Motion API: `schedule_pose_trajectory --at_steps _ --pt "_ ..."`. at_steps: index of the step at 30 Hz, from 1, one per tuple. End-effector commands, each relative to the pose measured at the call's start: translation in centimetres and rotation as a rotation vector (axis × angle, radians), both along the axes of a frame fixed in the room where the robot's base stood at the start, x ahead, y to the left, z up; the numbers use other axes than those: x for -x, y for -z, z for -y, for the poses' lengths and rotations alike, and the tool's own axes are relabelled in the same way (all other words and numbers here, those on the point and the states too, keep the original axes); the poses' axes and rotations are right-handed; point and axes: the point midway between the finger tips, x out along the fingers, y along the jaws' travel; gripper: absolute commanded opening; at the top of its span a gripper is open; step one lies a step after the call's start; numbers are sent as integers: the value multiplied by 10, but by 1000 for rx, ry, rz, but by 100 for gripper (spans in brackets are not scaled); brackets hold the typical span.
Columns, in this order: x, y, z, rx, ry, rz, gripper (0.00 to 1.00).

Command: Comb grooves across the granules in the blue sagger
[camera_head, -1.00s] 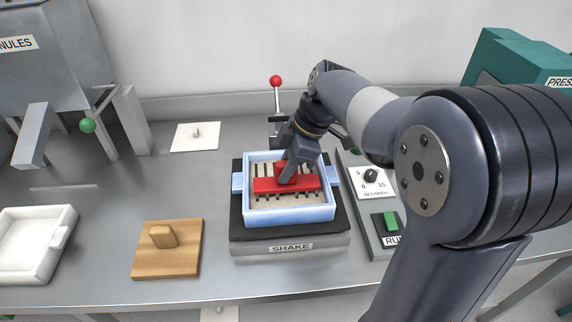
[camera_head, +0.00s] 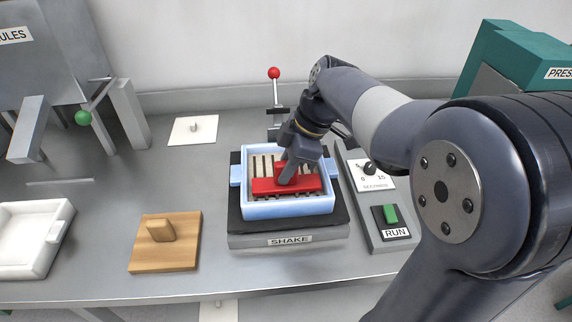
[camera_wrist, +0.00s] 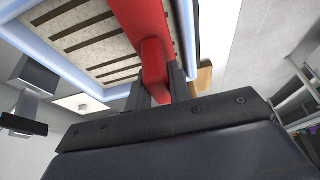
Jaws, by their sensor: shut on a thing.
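The blue sagger (camera_head: 290,210) sits on the black top of the shake table (camera_head: 290,240). Pale granules (camera_head: 265,162) fill it, with several dark parallel grooves running front to back behind the comb. My gripper (camera_head: 285,180) is shut on the handle of the red comb (camera_head: 262,186), which lies across the inside of the sagger toward its near side. The wrist view shows the red comb (camera_wrist: 150,25) between my fingers and the grooved granules (camera_wrist: 90,40) beside it.
A wooden block with a knob (camera_head: 165,243) and a white tray (camera_head: 30,240) stand to the left. A white plate with a peg (camera_head: 193,129) lies behind. A red-knobbed lever (camera_head: 274,90) rises behind the sagger. A control panel with dial and green button (camera_head: 391,214) is at right.

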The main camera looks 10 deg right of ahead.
Motion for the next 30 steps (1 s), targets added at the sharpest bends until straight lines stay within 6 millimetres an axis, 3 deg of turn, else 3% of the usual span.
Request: schedule_pose_trajectory --at_steps 7,30 --pt "0 -4 0 1 -1 -2 0" --pt "-1 -68 0 0 0 2 0"
